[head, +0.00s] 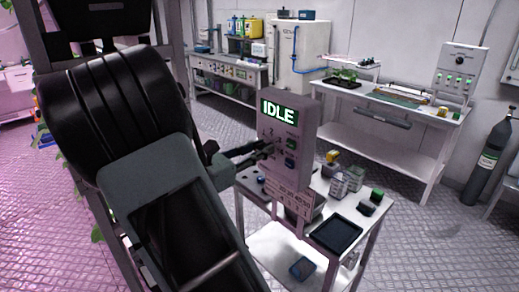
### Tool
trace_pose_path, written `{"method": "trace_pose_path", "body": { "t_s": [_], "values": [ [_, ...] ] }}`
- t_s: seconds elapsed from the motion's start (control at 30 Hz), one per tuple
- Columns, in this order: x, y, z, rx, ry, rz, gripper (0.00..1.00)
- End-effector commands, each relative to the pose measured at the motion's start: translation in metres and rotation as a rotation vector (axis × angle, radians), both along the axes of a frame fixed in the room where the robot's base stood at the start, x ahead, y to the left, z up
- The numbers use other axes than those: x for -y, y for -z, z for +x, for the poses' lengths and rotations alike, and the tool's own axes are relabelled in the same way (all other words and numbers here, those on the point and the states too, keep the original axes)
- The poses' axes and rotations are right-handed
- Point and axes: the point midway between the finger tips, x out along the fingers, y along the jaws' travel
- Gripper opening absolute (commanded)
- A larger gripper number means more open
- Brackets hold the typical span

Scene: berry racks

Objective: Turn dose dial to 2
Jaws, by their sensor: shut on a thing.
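A grey dosing panel (303,153) stands upright on a small white cart (243,192). I cannot make out where the dial's pointer stands.
The cart also holds a dark tray (335,234), small bottles (353,178) and dark boxes (371,201). A label plate (291,196) hangs below the panel. A white bench (395,150) and a gas cylinder (490,158) stand behind at right. Open floor lies between.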

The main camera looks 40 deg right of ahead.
Motion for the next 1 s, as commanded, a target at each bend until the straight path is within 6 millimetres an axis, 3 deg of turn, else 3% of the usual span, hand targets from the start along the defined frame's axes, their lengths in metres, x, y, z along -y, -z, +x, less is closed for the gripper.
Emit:
{"method": "trace_pose_path", "body": {
  "t_s": [0.47, 1.0],
  "values": [
    [0.0, 0.0029, -0.0005, 0.148, 0.0, 0.012, 0.0],
    [0.0003, 0.0062, -0.0018, 0.644, 0.001, 0.05, 0.0]
  ]
}}
